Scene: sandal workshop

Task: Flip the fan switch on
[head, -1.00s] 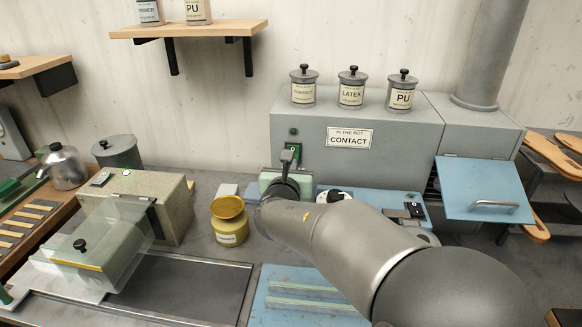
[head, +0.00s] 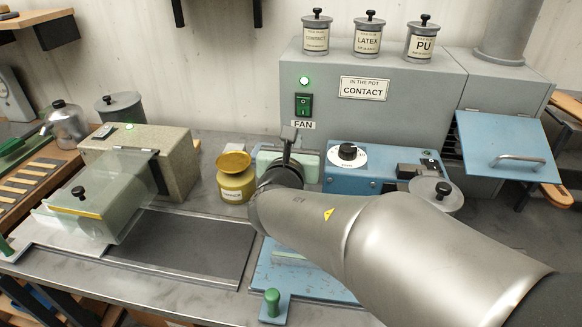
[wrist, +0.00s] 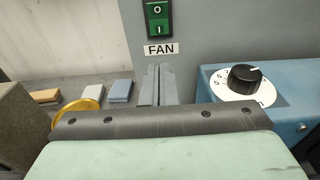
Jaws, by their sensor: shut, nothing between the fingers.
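The fan switch (head: 304,105) is a green rocker in a dark frame on the front of the grey cabinet, above a FAN label (head: 303,125). A round lamp (head: 304,80) above it glows green. In the wrist view the switch (wrist: 158,18) shows O above I, with its top cut off by the picture edge. My gripper (head: 290,133) is shut and empty, in front of and below the switch, apart from it. Its closed fingertips (wrist: 160,72) show below the FAN label in the wrist view.
A blue unit with a black dial (head: 348,151) stands right of my gripper. A yellow pot (head: 236,178) stands to its left. Several labelled jars, such as the PU jar (head: 421,42), stand on the cabinet. A blue hinged flap (head: 505,155) juts out at right.

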